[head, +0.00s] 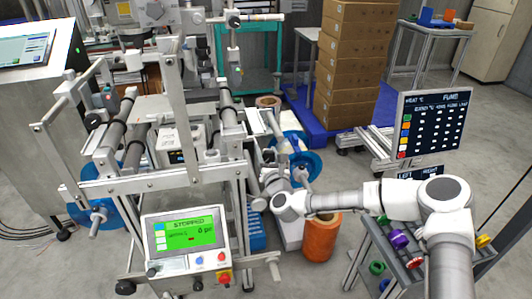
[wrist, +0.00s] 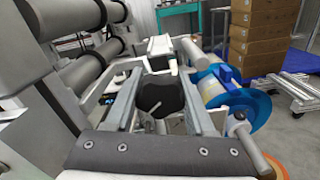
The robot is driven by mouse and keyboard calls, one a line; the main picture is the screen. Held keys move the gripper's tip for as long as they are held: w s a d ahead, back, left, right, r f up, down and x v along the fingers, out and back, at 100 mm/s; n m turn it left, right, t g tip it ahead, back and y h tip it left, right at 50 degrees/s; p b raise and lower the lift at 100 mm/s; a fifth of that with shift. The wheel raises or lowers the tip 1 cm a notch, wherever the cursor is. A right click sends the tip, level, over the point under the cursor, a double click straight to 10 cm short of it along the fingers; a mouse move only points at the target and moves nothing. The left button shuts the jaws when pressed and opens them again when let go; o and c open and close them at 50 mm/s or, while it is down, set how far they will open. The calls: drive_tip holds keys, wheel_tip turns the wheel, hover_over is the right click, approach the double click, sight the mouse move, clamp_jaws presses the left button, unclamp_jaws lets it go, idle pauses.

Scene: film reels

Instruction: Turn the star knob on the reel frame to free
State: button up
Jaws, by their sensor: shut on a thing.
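The reel frame (head: 150,185) is a grey metal frame with rollers, in the left half of the head view. In the wrist view the dark star knob (wrist: 160,97) sits between the two fingers of my gripper (wrist: 160,88), which is shut on it. A thin light pin or lever shows in front of the knob. In the head view my gripper (head: 268,183) is at the right side of the frame, and the knob cannot be made out there. The knob's marking is not readable.
A blue reel (head: 305,164) is close to the right of my gripper; it also shows in the wrist view (wrist: 230,98). A control panel (head: 187,240) reading STOPPED is at the frame's front. An orange roll (head: 321,237) stands below my arm. Stacked boxes (head: 345,65) stand behind.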

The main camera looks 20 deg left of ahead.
clamp_jaws()
drive_tip(key=shift+f+n+b, duration=0.1)
drive_tip(key=shift+n+b, duration=0.35)
drive_tip(key=shift+n, duration=0.55)
drive_tip(key=shift+n+b, duration=0.35)
drive_tip(key=shift+n, duration=1.05)
drive_tip(key=o, duration=1.1)
unclamp_jaws()
drive_tip(key=shift+d, duration=0.1)
drive_tip(key=p+v, duration=0.3)
drive_tip(key=v, duration=1.4)
drive_tip(key=shift+s+d, duration=0.1)
drive_tip(key=shift+d, duration=0.1)
